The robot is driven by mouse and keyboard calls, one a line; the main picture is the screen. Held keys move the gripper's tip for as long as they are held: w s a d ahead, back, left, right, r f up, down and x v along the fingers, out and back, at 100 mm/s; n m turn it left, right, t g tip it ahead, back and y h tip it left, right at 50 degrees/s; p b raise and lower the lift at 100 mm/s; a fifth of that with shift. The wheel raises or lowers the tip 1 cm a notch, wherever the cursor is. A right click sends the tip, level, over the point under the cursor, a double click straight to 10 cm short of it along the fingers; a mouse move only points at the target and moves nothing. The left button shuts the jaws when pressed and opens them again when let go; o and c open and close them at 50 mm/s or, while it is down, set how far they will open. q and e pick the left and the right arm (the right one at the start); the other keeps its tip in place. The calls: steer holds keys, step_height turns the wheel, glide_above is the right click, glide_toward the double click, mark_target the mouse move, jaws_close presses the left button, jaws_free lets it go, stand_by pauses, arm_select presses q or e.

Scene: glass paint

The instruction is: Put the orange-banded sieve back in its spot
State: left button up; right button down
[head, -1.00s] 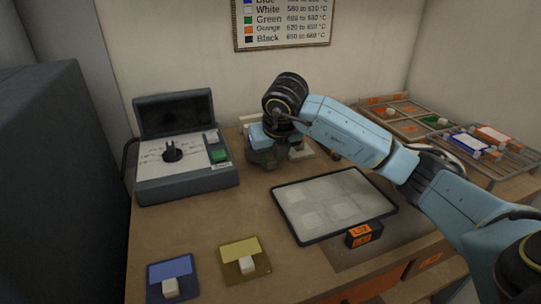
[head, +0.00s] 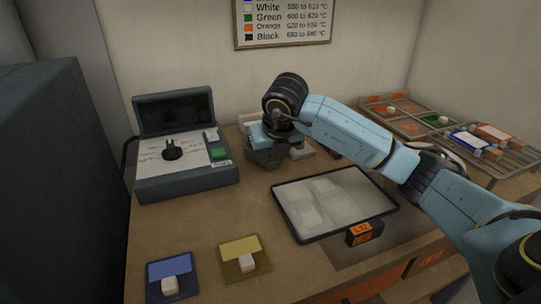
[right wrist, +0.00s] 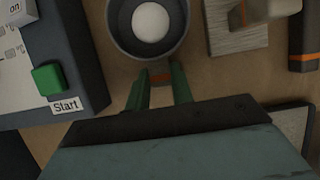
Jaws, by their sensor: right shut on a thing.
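My right gripper (right wrist: 162,84) is shut on a short orange-banded part in the right wrist view. A dark round cup with a white round inside (right wrist: 150,22) sits just beyond the fingertips; it looks like the orange-banded sieve, held by its banded handle (right wrist: 160,76). In the head view the right gripper (head: 262,158) is low over the back of the table, right of the grey device, and my arm and wrist hide most of the sieve. I cannot tell whether the sieve touches the table. My left gripper is in neither view.
The grey device (head: 187,180) with a green Start button stands to the left. A metal block (right wrist: 238,28) and a dark orange-banded piece (right wrist: 303,50) lie right of the cup. A dark-rimmed tray (head: 277,205) lies in front. Racks (head: 440,135) stand at the right.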

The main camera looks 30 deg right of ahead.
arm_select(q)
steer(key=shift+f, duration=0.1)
arm_select(e)
steer(key=shift+f, duration=0.2)
steer(key=c, duration=1.1)
jaws_free()
steer(key=shift+c, duration=0.2)
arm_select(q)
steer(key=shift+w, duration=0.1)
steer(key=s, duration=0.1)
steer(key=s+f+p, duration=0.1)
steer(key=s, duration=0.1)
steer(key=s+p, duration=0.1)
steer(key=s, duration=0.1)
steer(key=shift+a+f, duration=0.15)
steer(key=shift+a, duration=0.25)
arm_select(e)
steer(key=v, duration=1.3)
steer(key=shift+r, duration=0.2)
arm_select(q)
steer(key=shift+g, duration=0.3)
